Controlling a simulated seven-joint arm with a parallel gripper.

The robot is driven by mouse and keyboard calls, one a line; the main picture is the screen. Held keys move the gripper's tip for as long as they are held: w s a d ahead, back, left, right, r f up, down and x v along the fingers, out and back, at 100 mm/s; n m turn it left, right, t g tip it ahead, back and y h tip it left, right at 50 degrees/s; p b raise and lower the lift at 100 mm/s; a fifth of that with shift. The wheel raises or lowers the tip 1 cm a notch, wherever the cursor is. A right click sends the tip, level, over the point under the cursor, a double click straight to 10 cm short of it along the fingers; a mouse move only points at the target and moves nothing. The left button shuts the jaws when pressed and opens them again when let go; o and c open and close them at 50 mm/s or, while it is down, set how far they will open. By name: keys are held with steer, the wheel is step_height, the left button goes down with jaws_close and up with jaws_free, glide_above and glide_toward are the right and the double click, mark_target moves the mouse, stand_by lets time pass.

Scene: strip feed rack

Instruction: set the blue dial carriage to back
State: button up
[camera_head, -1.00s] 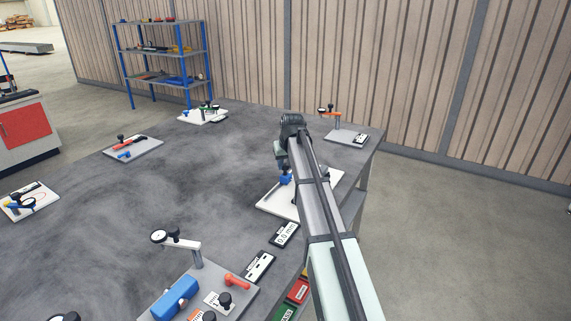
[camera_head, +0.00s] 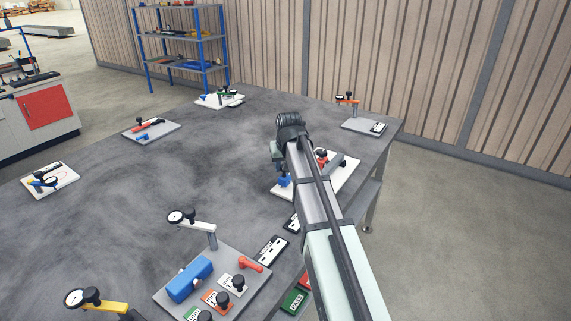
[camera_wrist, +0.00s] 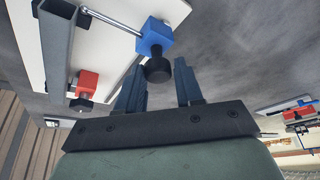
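A small blue carriage (camera_wrist: 154,37) with a black round knob (camera_wrist: 157,70) sits on a thin metal rod over a white base plate (camera_wrist: 172,10) in the wrist view. In the head view the blue carriage (camera_head: 284,182) shows at the left side of the white plate (camera_head: 345,178), just below my gripper (camera_head: 277,160). My gripper (camera_wrist: 158,80) is open in the wrist view, with a finger to each side of the knob's line. The knob is near the fingertips, closer to the left finger; I cannot tell whether they touch. My arm hides part of the plate.
A red block (camera_wrist: 88,83) with a black knob and a grey bar (camera_wrist: 57,50) stand near the carriage. A grey fixture with a large blue block (camera_head: 190,279) is at the near table edge. An orange-armed dial stand (camera_head: 347,100) stands behind. The table's middle is clear.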

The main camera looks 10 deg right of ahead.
steer(key=o, duration=0.4)
steer(key=v, duration=1.3)
steer(key=shift+s+r, duration=0.25)
steer(key=shift+r, duration=0.05)
